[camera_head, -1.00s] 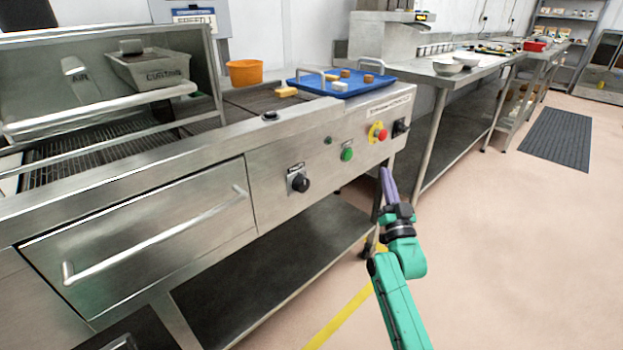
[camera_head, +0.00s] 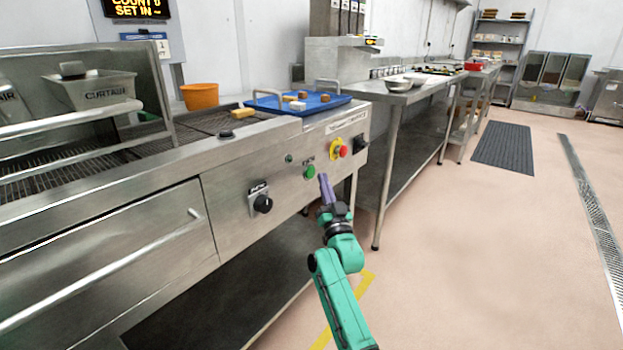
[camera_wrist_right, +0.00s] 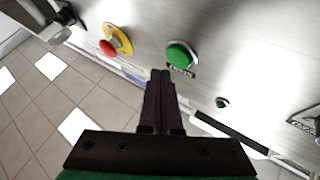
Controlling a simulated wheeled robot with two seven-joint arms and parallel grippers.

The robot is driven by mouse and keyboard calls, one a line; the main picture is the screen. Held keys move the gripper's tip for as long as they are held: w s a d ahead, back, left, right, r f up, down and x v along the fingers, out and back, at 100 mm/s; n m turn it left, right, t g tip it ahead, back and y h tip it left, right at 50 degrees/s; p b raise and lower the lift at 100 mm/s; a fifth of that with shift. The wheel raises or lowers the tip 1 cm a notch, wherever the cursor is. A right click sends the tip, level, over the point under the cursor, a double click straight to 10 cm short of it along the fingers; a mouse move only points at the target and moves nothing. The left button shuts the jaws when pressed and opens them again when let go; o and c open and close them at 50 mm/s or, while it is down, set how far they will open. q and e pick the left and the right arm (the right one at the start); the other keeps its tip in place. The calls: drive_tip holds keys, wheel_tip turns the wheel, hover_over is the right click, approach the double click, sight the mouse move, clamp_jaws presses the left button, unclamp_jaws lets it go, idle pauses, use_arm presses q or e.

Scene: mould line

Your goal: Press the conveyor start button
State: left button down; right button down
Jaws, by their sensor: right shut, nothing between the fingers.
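The green button (camera_head: 310,172) sits on the front panel of the steel conveyor machine (camera_head: 230,195), left of a red emergency stop on a yellow ring (camera_head: 341,149). My right gripper (camera_head: 323,177) is shut and empty, its purple fingers pointing up just right of and below the green button in the head view. In the right wrist view the green button (camera_wrist_right: 180,55) is just beyond the shut fingertips (camera_wrist_right: 160,73), slightly to their right. A gap shows between fingertips and button in that view; contact is not visible. My left gripper is not in view.
A black knob (camera_head: 263,204) and a small dark green indicator (camera_head: 289,159) are left of the button. A black switch (camera_head: 360,142) is at the panel's right end. A blue tray (camera_head: 330,101) with small blocks lies on top. Open floor is at right.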

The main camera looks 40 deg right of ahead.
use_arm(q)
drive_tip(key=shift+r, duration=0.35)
use_arm(e)
drive_tip(key=shift+w+a, duration=0.15)
drive_tip(key=shift+w, duration=0.2)
idle(1.4)
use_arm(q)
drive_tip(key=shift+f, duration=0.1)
use_arm(e)
drive_tip(key=shift+w+a, duration=0.1)
drive_tip(key=shift+w, duration=0.3)
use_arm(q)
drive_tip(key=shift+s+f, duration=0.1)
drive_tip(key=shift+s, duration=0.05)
